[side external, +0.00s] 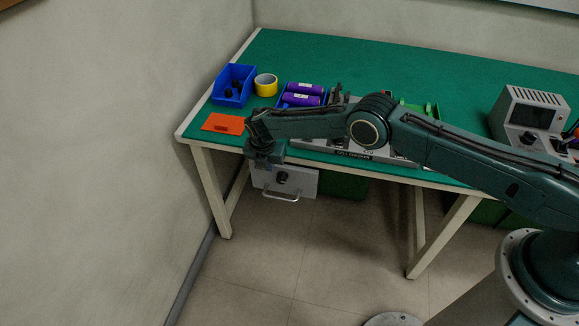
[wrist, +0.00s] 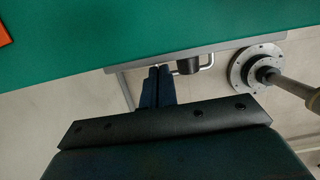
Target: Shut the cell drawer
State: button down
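The cell drawer (side external: 297,183) hangs under the table's front edge, toward its left end, with a pale front, a dark knob (side external: 282,177) and a bar handle (side external: 285,196). In the wrist view the handle (wrist: 208,62) and knob (wrist: 188,66) stick out just past the table edge. No drawer inside shows; I cannot tell exactly how far it stands out. My gripper (side external: 263,158) is at the drawer's upper left, partly covering it. In the wrist view its fingers (wrist: 158,70) are together and empty, left of the knob; contact with the drawer is unclear.
On the green table (side external: 330,55) are a blue bin (side external: 233,87), yellow tape roll (side external: 266,85), orange card (side external: 224,123), purple cylinders (side external: 303,94) and a grey instrument (side external: 530,118). A wall stands close at the left. The floor before the drawer is clear.

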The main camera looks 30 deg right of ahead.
jog(key=shift+w+d+r, duration=0.1)
jog(key=shift+d, duration=0.1)
jog(key=s+a+r, duration=0.4)
jog(key=a+r, duration=0.1)
jog(key=r, duration=0.4)
jog(key=shift+s+r, duration=0.3)
jog(key=shift+s, duration=0.1)
jog(key=shift+r, duration=0.1)
